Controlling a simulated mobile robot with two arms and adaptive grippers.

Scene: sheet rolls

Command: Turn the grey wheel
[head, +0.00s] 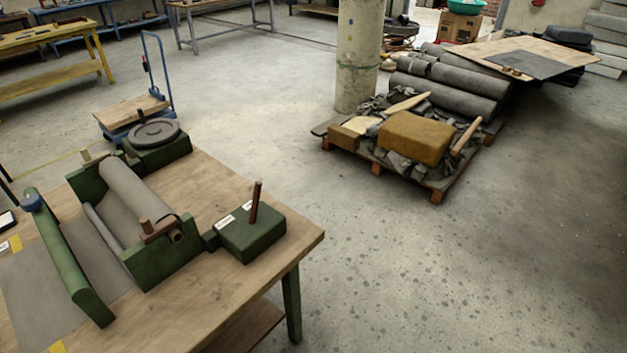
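The grey wheel (154,132) lies flat on top of a green box (160,151) at the back edge of the wooden table (213,291). It is round and dark grey with a raised hub. The box stands beside the far end of a green roller frame (165,264) that carries grey rolls (137,201). Neither of my grippers is in the head view.
A green box with an upright brown lever (255,203) stands at the table's right. A green bar (67,256) crosses a grey sheet (31,293) at left. A pallet (437,196) with rolls and scraps and a pillar (357,60) stand beyond. Floor right of the table is clear.

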